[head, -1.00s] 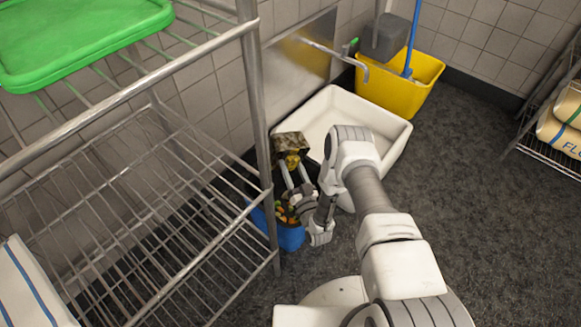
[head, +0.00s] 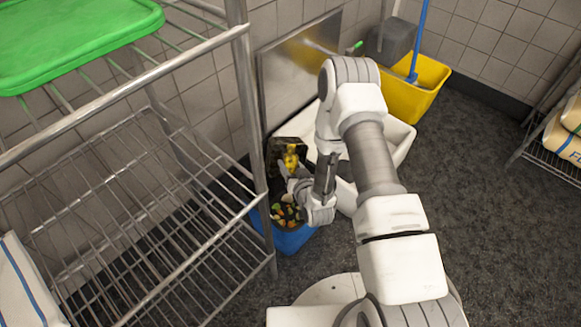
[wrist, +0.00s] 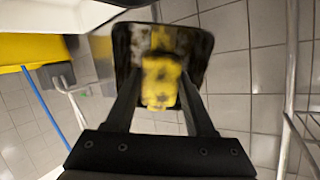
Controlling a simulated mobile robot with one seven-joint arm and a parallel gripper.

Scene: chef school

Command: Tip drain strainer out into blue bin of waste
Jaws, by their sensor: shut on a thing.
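The drain strainer (head: 275,158) is a dark, mottled square box with a yellow part at its middle. It is tilted on its side above the back of the blue bin (head: 292,240), apart from the waste. My gripper (head: 287,172) is shut on it. In the wrist view the strainer (wrist: 193,42) fills the space between and beyond the fingers of my gripper (wrist: 160,84), with the yellow part between them. The bin stands on the floor and holds mixed orange, green and pale waste (head: 285,213). My wrist hides part of the bin's right side.
A wire shelf rack (head: 258,130) stands close to the left of the bin, with a green tray (head: 75,40) on top. A white basin (head: 398,140) and a yellow mop bucket (head: 425,85) lie behind and right. The floor at right (head: 480,210) is clear.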

